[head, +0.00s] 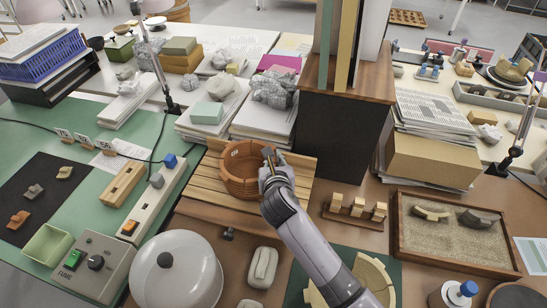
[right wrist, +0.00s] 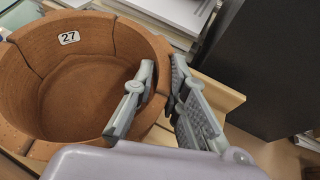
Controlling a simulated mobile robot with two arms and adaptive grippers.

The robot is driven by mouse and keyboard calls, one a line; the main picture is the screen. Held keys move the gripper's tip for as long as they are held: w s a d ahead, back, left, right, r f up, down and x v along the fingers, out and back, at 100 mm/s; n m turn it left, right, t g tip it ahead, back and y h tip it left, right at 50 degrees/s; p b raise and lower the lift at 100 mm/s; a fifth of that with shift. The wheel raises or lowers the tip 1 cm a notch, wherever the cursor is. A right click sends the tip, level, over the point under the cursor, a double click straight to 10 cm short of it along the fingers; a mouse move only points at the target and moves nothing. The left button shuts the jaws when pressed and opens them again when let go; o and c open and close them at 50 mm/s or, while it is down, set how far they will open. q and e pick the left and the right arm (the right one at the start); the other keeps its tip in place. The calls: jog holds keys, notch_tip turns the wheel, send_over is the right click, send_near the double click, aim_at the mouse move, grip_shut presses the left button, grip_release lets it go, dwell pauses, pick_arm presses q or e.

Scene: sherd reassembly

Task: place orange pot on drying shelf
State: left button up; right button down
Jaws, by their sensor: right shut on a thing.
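The orange pot (head: 242,172) is an open round vessel with visible joint lines. It is upright at the slatted wooden drying shelf (head: 203,178); whether its base touches the slats I cannot tell. My right gripper (head: 268,160) is shut on the pot's right wall. In the right wrist view the pot (right wrist: 75,75) shows a "27" label inside, with one finger of the gripper (right wrist: 160,95) inside the wall and the other outside. The pot looks empty. My left gripper is not in view.
A dark cabinet with a wooden top (head: 342,120) stands close behind and right of the shelf. Paper stacks (head: 262,118) lie behind it. A white dome lid (head: 176,272) is in front left. A sand tray (head: 455,240) and wooden block rack (head: 354,212) are to the right.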

jog(key=shift+r, duration=0.15)
jog(key=c, duration=1.9)
grip_release()
jog(key=shift+f, duration=0.2)
jog(key=shift+c, duration=0.2)
jog(key=o, duration=0.3)
jog(key=shift+o, duration=0.2)
jog(key=shift+s+r, duration=0.15)
jog(key=v, duration=1.2)
